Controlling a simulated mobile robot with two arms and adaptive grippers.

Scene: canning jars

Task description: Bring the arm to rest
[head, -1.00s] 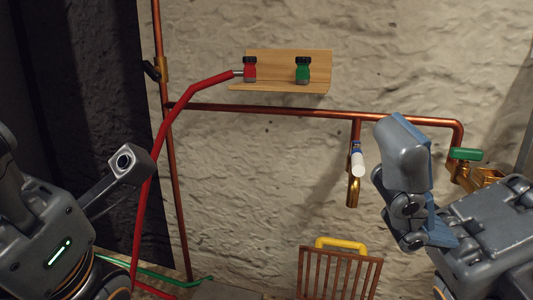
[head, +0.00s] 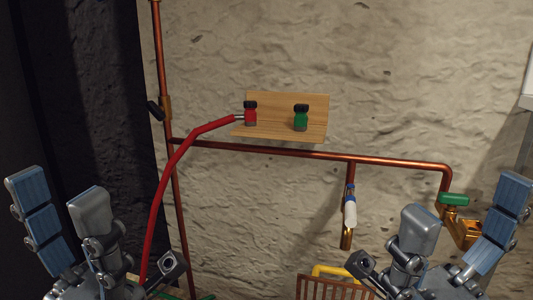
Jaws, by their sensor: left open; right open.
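My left gripper (head: 68,218) is at the lower left. Its two blue-grey fingers point up and stand apart, with nothing between them. My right gripper (head: 460,228) is at the lower right, also fingers up, spread and empty. Both appear in front of the stone wall; neither visibly holds anything. A red hose (head: 177,172) runs up from behind my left gripper to a red fitting (head: 250,116) on a wooden shelf (head: 278,103). The lower end of the hose is partly hidden by my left gripper.
A green fitting (head: 301,120) stands on the shelf. Copper pipes (head: 300,154) run along the wall. A green-handled brass valve (head: 453,199) is close beside my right gripper in the picture. A white-and-blue piece (head: 350,207) is on a short downpipe. A slatted grate (head: 318,288) has a yellow handle.

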